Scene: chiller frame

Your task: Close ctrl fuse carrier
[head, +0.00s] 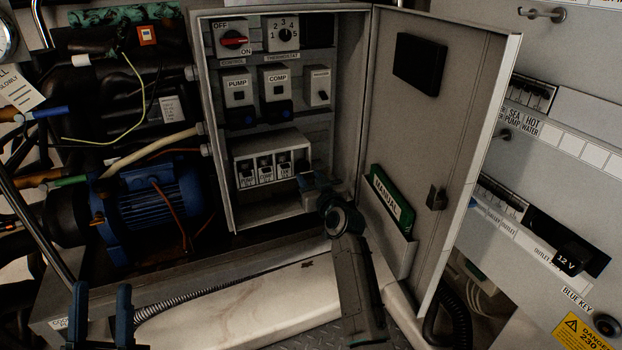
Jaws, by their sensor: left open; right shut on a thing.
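The white fuse block (272,152) sits low inside the open control cabinet, with several carriers in a row. Small labels under them are too small to read surely. At its right end a dark carrier (302,167), apparently the ctrl fuse carrier, is partly hidden by my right gripper. How far the carrier is tilted cannot be made out. My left gripper (102,316) is open and empty at the lower left, well away from the block.
The cabinet door (440,120) stands open at right, with a green manual (388,195) in its pocket. PUMP (237,90) and COMP (275,85) switches and a red rotary switch (234,40) sit above the block. A blue motor (150,208) and hoses crowd the left.

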